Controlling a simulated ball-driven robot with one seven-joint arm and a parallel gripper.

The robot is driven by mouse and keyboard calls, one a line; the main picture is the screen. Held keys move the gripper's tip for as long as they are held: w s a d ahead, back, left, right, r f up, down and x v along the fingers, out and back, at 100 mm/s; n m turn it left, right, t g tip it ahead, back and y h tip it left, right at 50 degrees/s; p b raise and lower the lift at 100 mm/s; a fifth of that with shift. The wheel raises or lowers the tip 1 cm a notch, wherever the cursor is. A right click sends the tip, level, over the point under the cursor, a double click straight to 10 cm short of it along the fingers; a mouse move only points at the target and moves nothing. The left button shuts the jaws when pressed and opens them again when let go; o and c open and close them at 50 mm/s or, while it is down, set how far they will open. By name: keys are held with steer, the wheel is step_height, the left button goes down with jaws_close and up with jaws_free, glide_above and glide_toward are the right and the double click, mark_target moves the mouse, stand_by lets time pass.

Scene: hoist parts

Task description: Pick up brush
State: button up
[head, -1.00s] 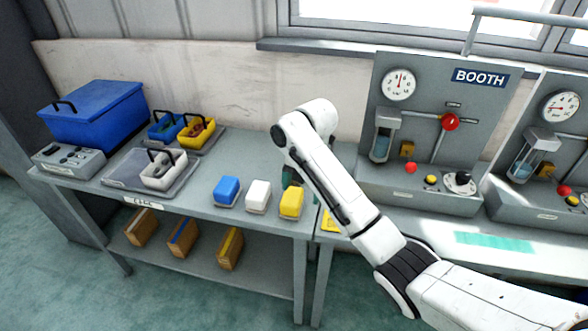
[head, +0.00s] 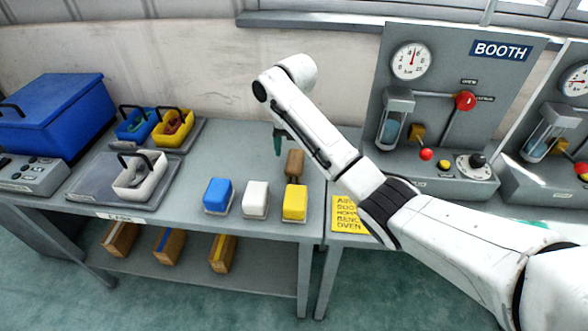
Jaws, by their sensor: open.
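A small brown, wooden-looking piece (head: 295,162) stands on the left bench just behind the yellow block. It may be the brush, but I cannot tell for sure. My gripper (head: 279,148) shows as a dark green fingertip, hanging from the end of my white arm. In the picture it is just left of and above the brown piece, apart from it. The gripper is open and holds nothing that I can see. Most of it is hidden behind my arm.
Blue (head: 218,194), white (head: 255,198) and yellow (head: 294,202) blocks line the bench's front. A tray (head: 98,186) with a white caddy (head: 140,180), blue and yellow caddies, and a blue box (head: 50,115) are left. The booth panel (head: 445,75) stands right.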

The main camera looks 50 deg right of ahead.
mark_target(295, 159)
steer(key=f, duration=0.6)
steer(key=shift+w+d+f, duration=0.15)
steer(key=shift+d+f, duration=0.05)
steer(key=shift+f, duration=0.1)
steer(key=c, duration=1.1)
steer(key=shift+r, duration=0.15)
